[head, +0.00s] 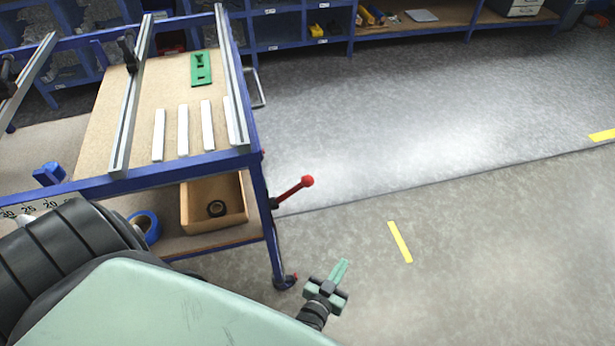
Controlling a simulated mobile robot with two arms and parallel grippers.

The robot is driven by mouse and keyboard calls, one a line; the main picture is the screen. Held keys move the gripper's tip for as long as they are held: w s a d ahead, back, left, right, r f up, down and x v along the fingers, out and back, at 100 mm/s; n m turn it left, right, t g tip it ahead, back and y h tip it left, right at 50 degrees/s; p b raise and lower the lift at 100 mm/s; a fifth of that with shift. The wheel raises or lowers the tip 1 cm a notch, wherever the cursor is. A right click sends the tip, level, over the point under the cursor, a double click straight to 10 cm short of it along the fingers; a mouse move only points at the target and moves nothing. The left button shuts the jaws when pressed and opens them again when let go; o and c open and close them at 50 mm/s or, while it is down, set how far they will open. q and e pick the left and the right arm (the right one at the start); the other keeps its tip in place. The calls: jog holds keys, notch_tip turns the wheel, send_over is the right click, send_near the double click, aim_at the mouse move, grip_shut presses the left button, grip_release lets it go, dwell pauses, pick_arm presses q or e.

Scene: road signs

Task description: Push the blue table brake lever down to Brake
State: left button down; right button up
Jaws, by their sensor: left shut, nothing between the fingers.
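The brake lever (291,191) is a red rod with a round red knob, mounted on the right leg of the blue table (262,190). It slants up and to the right from its dark pivot. No Brake label can be made out. My left gripper (341,268) is shut and empty, with its green fingers together and pointing up. In the picture it is below and slightly right of the knob, clearly apart from it. My right gripper is not in view.
The table carries metal rails (132,95), white strips (183,130) and a green plate (201,68). A wooden box (240,217) and blue tape (146,228) sit on its lower shelf. Blue shelving (280,25) stands behind. The floor to the right is open, with yellow marks (399,242).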

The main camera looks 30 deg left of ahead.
pick_arm(q)
jog(key=a+r+n+g+y, duration=0.1)
jog(key=a+r+n+y, duration=0.2)
jog(key=r, duration=0.4)
jog(key=a+r+n+y, duration=0.3)
jog(key=r+n+y, duration=0.2)
jog(key=r+y, duration=0.1)
jog(key=w+a+r+n+g+y+p, duration=0.1)
jog(key=a+r+n+y, duration=0.2)
jog(key=r, duration=0.6)
jog(key=shift+a+n+g+y, duration=0.35)
jog(key=shift+n+y, duration=0.15)
jog(key=shift+y, duration=0.7)
jog(key=r, duration=0.2)
send_over(307, 181)
jog(key=f+b, duration=0.1)
jog(key=b, duration=0.1)
jog(key=s+f+b, duration=0.1)
jog(key=f, duration=0.1)
jog(key=shift+b, duration=0.35)
jog(key=shift+w+d+f+b, duration=0.1)
jog(key=shift+d+f+b, duration=0.2)
jog(key=shift+f+b, duration=0.35)
jog(key=shift+r, duration=0.1)
